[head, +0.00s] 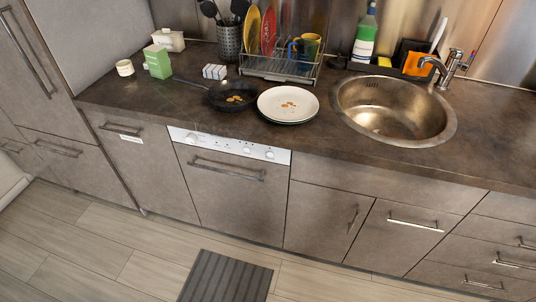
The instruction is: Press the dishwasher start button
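The dishwasher (235,195) is under the counter, left of the middle in the head view. Its brown front door is closed and has a horizontal bar handle (228,171). Above the door runs a white control panel (220,143) with several small knobs and marks. A round knob or button (247,149) sits right of the panel's middle, and another (270,154) is near its right end. A further one (191,138) is near its left end. Which of these is the start button is too small to tell. Neither of my grippers is in view.
The counter (200,105) juts above the panel, with a pan (232,97), a plate (288,104) and a sink (393,109) on or in it. A striped mat (226,277) lies on the floor before the dishwasher. The floor there looks clear.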

